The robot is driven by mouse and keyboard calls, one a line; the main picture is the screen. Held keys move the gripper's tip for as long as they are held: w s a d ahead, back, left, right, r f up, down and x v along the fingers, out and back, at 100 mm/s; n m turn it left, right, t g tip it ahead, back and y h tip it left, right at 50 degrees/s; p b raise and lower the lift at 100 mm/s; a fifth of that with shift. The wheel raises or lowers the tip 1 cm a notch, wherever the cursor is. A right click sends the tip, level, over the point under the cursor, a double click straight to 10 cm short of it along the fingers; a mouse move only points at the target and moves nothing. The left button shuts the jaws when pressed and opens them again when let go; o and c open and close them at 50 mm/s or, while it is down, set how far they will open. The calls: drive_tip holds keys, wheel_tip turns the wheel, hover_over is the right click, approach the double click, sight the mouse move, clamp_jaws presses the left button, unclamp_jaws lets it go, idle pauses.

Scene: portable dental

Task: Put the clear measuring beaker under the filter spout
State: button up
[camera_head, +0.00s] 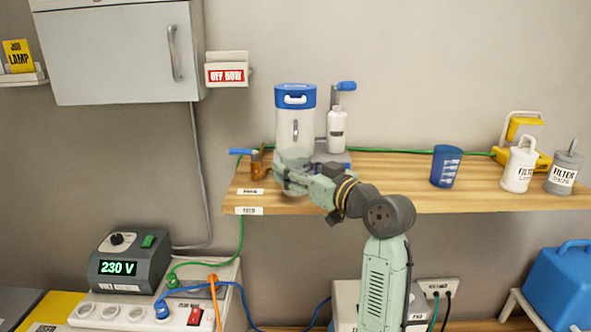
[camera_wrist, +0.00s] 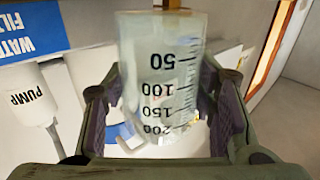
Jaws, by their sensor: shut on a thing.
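The clear measuring beaker (camera_wrist: 160,75) is between my gripper's two fingers in the wrist view, its black marks from 50 to 200 facing the camera. In the head view the beaker (camera_head: 292,160) is a faint see-through shape at the filter's base. My gripper (camera_head: 290,180) is shut on it at the front of the wooden shelf. The white filter (camera_head: 295,125) with a blue lid stands just behind. Its spout is not clearly visible, so I cannot tell whether the beaker is under it.
A white pump bottle (camera_head: 337,130) stands right of the filter; its PUMP label (camera_wrist: 32,97) shows in the wrist view. A brass fitting with a blue lever (camera_head: 243,152) is at left. The shelf (camera_head: 400,170) between is clear.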

drive_tip(key=shift+f+b, duration=0.4)
drive_tip(key=shift+f, duration=0.15)
drive_tip(key=o, duration=1.1)
drive_tip(key=shift+s+d, duration=0.1)
